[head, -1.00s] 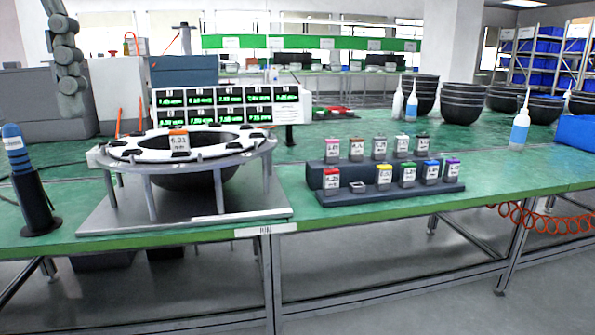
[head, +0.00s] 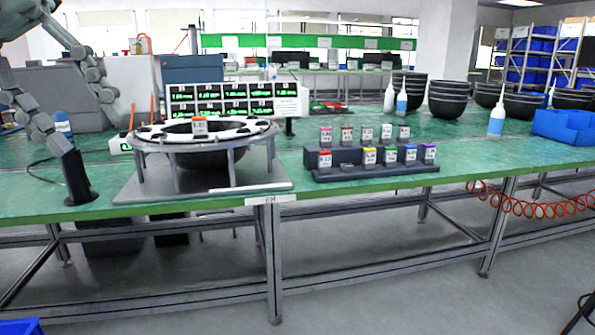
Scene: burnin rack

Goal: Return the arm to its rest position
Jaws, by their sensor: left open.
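My left gripper (head: 84,124) comes in at the upper left of the head view. Its two grey jointed fingers are spread, with nothing between them. The round fixture (head: 275,129), with a white and black ring on grey legs, stands to the gripper's right. My right gripper is not in view.
A dark two-tier rack (head: 375,173) holds several colour-topped modules, with a gap in its front row. A display panel (head: 287,98) stands behind the fixture. Black bowls (head: 447,101), bottles (head: 497,117) and a blue bin (head: 570,127) stand at right. Green table (head: 470,158) is clear between.

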